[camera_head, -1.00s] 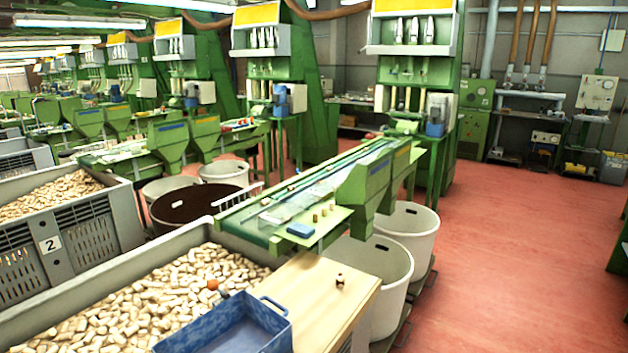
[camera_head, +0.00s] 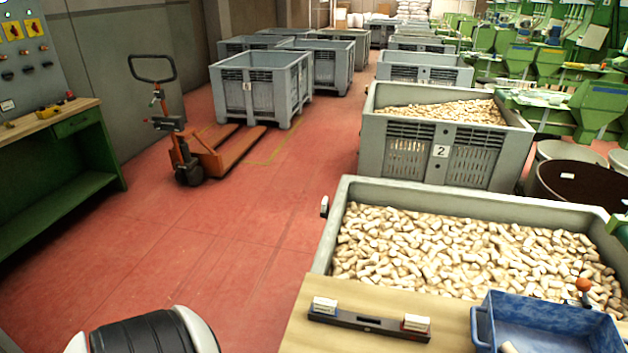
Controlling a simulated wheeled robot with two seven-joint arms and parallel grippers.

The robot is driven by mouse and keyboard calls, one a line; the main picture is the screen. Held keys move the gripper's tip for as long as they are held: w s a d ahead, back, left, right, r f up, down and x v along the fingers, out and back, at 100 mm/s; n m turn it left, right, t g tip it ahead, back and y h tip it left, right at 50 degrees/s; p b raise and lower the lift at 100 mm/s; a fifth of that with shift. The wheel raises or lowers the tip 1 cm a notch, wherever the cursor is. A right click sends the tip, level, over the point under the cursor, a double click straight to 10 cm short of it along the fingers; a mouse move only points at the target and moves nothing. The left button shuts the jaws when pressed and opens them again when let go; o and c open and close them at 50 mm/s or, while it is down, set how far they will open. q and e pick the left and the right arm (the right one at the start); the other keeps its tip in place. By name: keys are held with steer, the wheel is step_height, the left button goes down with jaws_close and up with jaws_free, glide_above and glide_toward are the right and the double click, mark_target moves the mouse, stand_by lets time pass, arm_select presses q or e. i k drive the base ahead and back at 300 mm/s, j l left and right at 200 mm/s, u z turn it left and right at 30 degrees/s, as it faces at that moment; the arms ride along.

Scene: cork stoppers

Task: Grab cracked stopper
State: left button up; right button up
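No stopper with a visible crack can be made out in the head view. Many pale cork stoppers (camera_head: 450,250) lie heaped in the near grey crate (camera_head: 338,225). Neither of my grippers is in view.
A wooden board (camera_head: 300,335) carries a dark bar (camera_head: 368,322) with two small white-topped blocks. An orange pallet truck (camera_head: 205,155) stands on the red floor. A green workbench (camera_head: 70,125) is at left. Another stopper crate (camera_head: 375,140) stands behind. Floor at left centre is clear.

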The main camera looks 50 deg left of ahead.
mark_target(374, 260)
steer(key=u, duration=1.8)
